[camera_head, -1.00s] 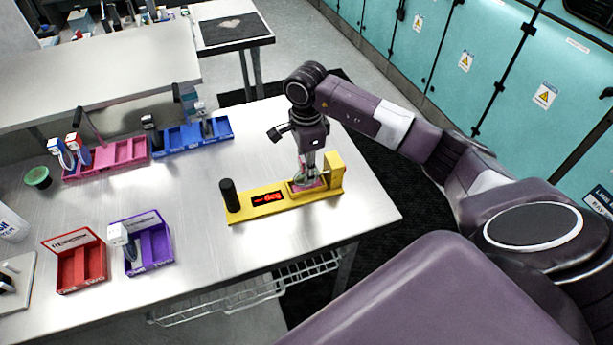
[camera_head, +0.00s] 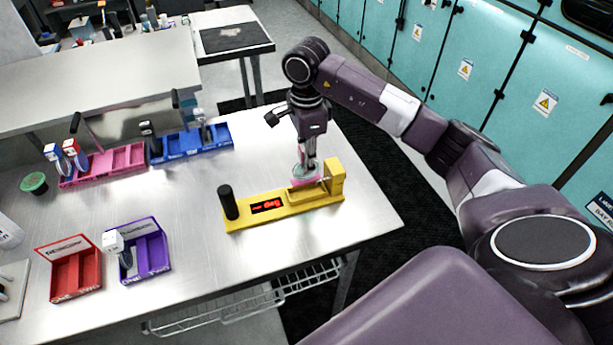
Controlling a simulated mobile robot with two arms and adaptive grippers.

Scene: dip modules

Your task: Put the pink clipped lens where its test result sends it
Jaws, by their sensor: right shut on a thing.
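My right gripper (camera_head: 307,170) is over the right part of the yellow tester (camera_head: 283,205), pointing down. It is shut on the pink clipped lens (camera_head: 304,181), of which only a small pale, pinkish part shows between the fingers. The lens is at or just above the tester's seat; I cannot tell if it touches. The tester has a black knob (camera_head: 229,202) on the left and a red lit display (camera_head: 267,206), its text too small to read surely. My left gripper is not in view.
A red tray (camera_head: 76,284) and a purple tray (camera_head: 156,255), with a white-topped item in it, stand front left. A pink tray (camera_head: 122,158) and a blue tray (camera_head: 183,147) with upright items stand behind. A green dish (camera_head: 34,183) is far left. The table's middle is clear.

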